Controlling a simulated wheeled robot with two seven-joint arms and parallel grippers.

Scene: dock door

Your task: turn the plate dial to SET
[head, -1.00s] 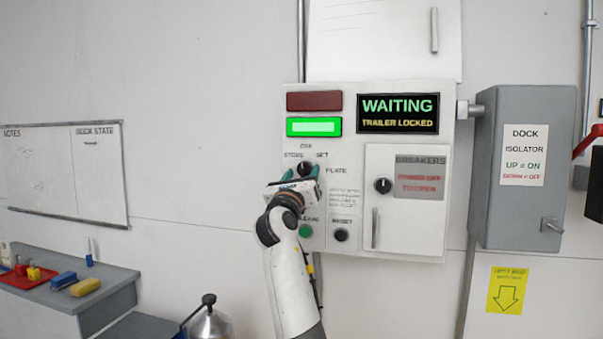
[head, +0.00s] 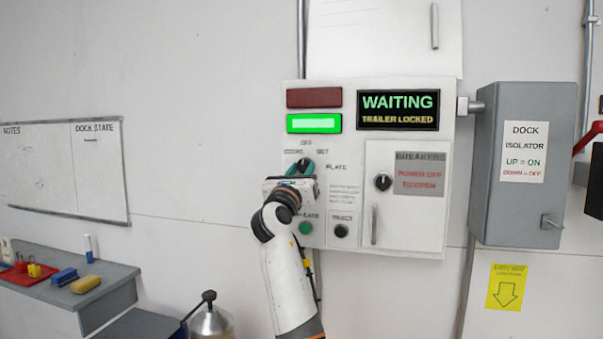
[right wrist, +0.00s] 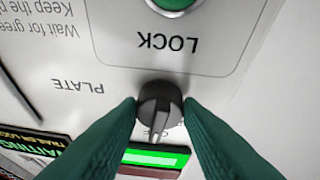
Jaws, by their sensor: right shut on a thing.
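The plate dial (head: 305,164) is a small dark round knob on the white control panel (head: 345,92), with OFF above it, SET to its upper right and a partly covered label to its upper left. My right gripper (head: 300,170) is at the dial, its teal fingers shut on it from both sides. In the right wrist view the grey dial (right wrist: 159,104) sits between the two fingertips. That view is upside down, and the dial's ridge points roughly towards the partly hidden OFF mark. My left gripper is not in view.
The display (head: 398,110) reads WAITING, TRAILER LOCKED. The green lamp (head: 314,123) is lit, and the red one (head: 314,98) above is dark. A green button (head: 305,228) and a black knob (head: 341,230) are below the dial. The breaker door (head: 420,220) is to the right.

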